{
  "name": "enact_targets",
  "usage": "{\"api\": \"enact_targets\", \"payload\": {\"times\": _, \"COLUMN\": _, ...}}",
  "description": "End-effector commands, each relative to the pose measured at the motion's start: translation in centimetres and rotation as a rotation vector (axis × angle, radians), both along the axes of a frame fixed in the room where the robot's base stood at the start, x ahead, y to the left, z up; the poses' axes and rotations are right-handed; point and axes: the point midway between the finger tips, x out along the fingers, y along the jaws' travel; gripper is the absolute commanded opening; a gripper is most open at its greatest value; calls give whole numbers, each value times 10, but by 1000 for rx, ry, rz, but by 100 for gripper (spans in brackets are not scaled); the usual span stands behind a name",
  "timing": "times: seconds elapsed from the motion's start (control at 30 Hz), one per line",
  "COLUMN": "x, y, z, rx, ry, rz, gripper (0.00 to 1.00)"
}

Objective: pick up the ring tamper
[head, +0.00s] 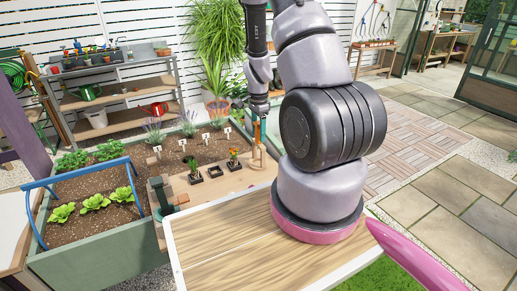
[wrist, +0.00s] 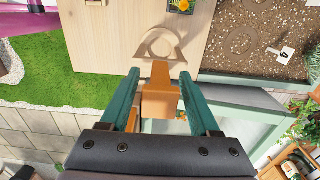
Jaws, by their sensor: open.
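In the head view the tamper (head: 257,156) stands at the right end of the wooden board beside the soil bed. My gripper (wrist: 158,104) has teal fingers, open on either side of the tamper's handle, with a visible gap on both sides. In the head view my gripper (head: 259,128) points down right above the tamper, and the arm partly hides the area behind it.
The board (head: 230,182) also bears small black pots, one with an orange flower (head: 233,153). Numbered white tags stand in the soil bed (head: 185,147). A wood-topped table (head: 215,237) is clear in front.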

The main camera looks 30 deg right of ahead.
Motion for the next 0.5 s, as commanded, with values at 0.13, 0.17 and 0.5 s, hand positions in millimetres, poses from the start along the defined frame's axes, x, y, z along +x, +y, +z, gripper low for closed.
{"api": "enact_targets", "payload": {"times": 0.13, "x": 0, "y": 0, "z": -10, "rx": 0, "ry": 0, "rz": -1, "gripper": 62}}
{"api": "enact_targets", "payload": {"times": 0.17, "x": 0, "y": 0, "z": -10, "rx": 0, "ry": -1, "rz": -1, "gripper": 62}}
{"api": "enact_targets", "payload": {"times": 0.5, "x": 0, "y": 0, "z": -10, "rx": 0, "ry": -1, "rz": 0, "gripper": 0}}
